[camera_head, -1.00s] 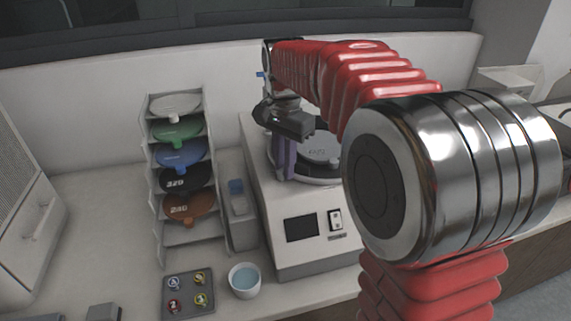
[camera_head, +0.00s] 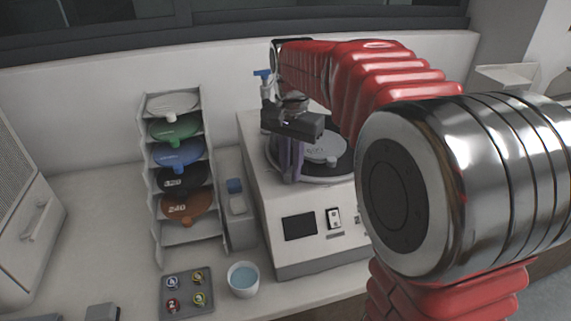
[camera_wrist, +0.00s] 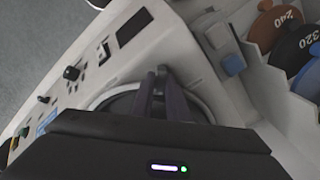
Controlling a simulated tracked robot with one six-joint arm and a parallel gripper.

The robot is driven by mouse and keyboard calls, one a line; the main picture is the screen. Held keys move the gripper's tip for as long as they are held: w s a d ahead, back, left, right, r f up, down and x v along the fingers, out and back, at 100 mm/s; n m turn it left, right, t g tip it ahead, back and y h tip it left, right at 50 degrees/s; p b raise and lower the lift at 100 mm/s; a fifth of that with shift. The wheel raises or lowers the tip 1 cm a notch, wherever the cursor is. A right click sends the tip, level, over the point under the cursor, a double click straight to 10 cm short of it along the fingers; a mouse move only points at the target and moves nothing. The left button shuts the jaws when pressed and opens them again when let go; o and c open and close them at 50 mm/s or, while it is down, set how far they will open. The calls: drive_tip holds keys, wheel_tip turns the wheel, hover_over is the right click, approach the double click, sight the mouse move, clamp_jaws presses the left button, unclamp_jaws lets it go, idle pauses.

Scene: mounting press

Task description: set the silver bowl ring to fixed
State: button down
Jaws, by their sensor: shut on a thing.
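The silver bowl ring (camera_head: 318,182) runs round the round bowl on top of the white machine (camera_head: 300,225). A pale disc (camera_head: 325,148) with a tab lies inside the bowl, over a dark surface. My gripper (camera_head: 291,176) points down at the ring's left side, its purple fingers close together and shut on the ring. In the wrist view the fingers (camera_wrist: 163,92) cross the ring's pale rim (camera_wrist: 110,96). The exact contact is hidden behind the fingers, and my arm hides the bowl's right side in the head view. I cannot read a ring mark.
A rack (camera_head: 160,225) of coloured discs stands left of the machine. A white cup of water (camera_head: 243,279) and a grey tray (camera_head: 188,292) with several small round pieces sit in front. A blue-handled tap (camera_head: 263,75) rises behind my gripper. The machine's front has a dark screen (camera_head: 299,227).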

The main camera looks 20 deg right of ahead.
sight(308, 186)
drive_tip(key=shift+s+d+n, duration=0.7)
drive_tip(key=shift+d+n, duration=0.1)
drive_tip(key=shift+d, duration=0.1)
drive_tip(key=shift+s+d+n, duration=0.65)
drive_tip(key=shift+d+n, duration=0.15)
drive_tip(key=shift+d, duration=0.1)
drive_tip(key=c, duration=1.7)
unclamp_jaws()
wheel_tip(308, 186, up, 14)
drive_tip(key=shift+f, duration=0.1)
